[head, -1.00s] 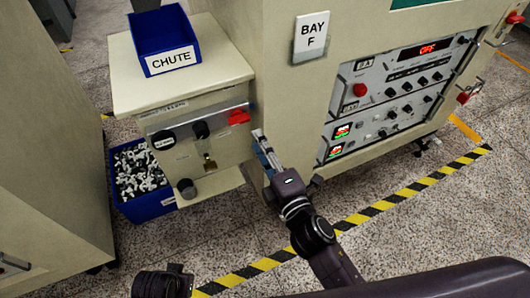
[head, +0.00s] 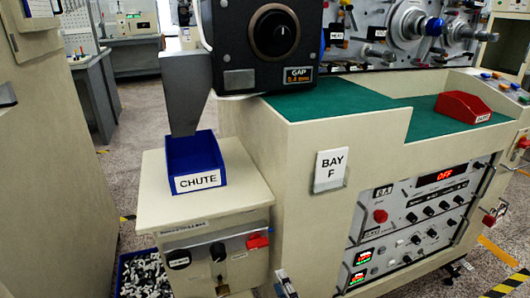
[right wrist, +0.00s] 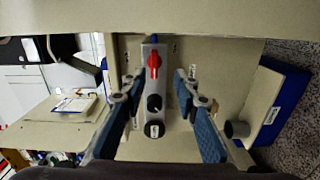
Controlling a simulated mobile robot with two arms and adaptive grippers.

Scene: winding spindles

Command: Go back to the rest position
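My right gripper (head: 287,284) shows only by its tip at the bottom edge of the head view, just right of the control box (head: 205,205) under the chute. In the right wrist view my right gripper (right wrist: 160,82) is open, with its two blue-padded fingers spread apart. Nothing is held between them. The switch panel with a red handle (right wrist: 154,64) and a black knob (right wrist: 154,103) shows beyond the gap. My left gripper is in neither current view.
A blue chute bin (head: 197,165) stands on the control box. A blue bin of small parts (head: 140,275) is on the floor at left. The Bay F cabinet (head: 290,200) stands at right, with a red bin (head: 470,106) on its green top.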

